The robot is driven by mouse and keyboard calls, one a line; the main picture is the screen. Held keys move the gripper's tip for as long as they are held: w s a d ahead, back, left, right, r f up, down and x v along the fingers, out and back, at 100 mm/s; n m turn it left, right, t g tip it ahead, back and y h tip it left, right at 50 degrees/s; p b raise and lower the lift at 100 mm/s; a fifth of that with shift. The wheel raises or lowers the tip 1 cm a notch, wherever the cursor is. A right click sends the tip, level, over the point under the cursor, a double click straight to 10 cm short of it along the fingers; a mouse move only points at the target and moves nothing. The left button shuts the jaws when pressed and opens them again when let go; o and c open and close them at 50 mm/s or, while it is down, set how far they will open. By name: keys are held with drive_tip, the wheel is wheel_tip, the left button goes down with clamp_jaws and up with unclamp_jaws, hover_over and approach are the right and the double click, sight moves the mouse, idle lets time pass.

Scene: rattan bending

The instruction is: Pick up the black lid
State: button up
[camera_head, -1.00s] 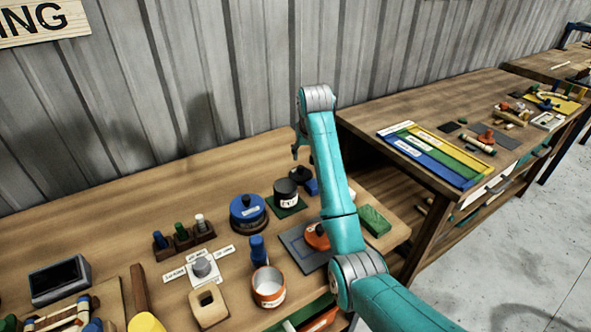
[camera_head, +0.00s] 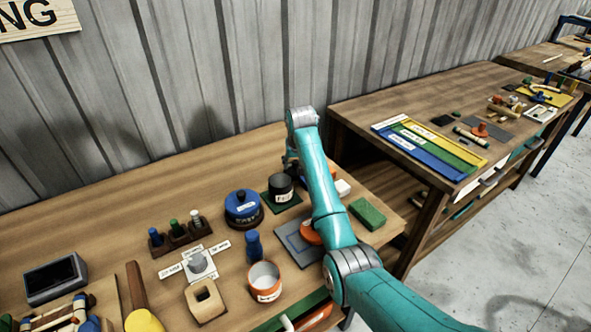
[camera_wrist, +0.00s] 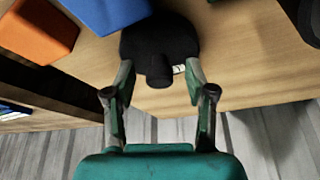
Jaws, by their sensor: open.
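The black lid (camera_wrist: 160,40) is round and dark with a small knob on its near side in the wrist view, lying at the wooden table's edge. My gripper (camera_wrist: 158,76) is open, with one finger on each side of the knob. I cannot tell whether the fingers touch it. In the head view my gripper (camera_head: 291,165) points down behind the black labelled pot (camera_head: 281,188), and the lid is mostly hidden there by my arm.
In the wrist view a blue block (camera_wrist: 112,10) and an orange block (camera_wrist: 38,30) lie close to the lid. A blue round tin (camera_head: 243,205), a blue bottle (camera_head: 254,246) and an orange-white cup (camera_head: 265,281) stand nearby. A green block (camera_head: 368,213) lies right of my arm.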

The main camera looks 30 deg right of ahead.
drive_tip(key=shift+c, duration=0.2)
clamp_jaws()
